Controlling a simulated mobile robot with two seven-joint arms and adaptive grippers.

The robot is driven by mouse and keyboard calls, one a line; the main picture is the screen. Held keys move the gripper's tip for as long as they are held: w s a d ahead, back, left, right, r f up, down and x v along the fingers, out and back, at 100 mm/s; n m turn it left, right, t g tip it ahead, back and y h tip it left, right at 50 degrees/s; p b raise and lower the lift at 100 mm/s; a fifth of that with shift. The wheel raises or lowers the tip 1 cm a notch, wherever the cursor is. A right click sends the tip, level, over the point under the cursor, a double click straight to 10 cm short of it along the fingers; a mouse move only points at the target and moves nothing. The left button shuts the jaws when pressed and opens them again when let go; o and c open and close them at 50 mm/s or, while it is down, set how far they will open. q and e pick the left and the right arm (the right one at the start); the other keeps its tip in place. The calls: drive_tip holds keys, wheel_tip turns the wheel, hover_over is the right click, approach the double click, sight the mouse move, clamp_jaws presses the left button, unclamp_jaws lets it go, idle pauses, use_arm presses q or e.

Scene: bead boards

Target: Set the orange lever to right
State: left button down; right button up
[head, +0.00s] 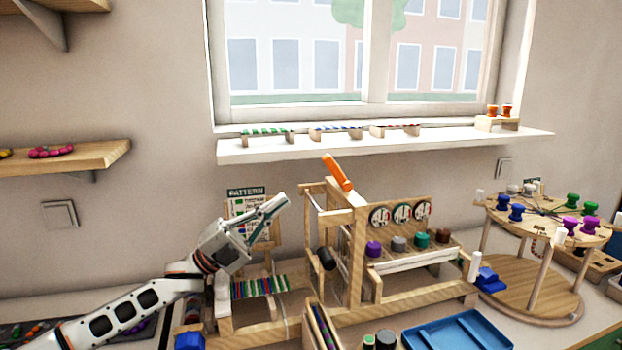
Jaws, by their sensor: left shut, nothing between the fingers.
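The orange lever (337,173) stands at the top of the wooden bead machine (354,235), tilted with its upper end to the left. My left gripper (280,203) is shut and empty. In the picture it is to the left of the lever and a little lower, apart from it, in front of the pattern board. My right gripper is not in the view.
A pattern board (245,190) stands behind my left gripper. Dials (401,214) and coloured knobs (421,240) are on the machine's right part. A blue tray (455,333) lies in front. A round two-tier stand (535,285) is at the right.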

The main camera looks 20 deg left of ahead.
sight(327, 166)
use_arm(q)
drive_tip(key=p+x, duration=0.2)
drive_tip(key=x, duration=0.8)
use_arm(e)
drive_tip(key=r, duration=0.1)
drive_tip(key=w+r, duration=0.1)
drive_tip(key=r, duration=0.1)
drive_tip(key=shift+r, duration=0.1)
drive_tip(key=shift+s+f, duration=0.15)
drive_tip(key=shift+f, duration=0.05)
use_arm(q)
drive_tip(key=shift+a, duration=0.1)
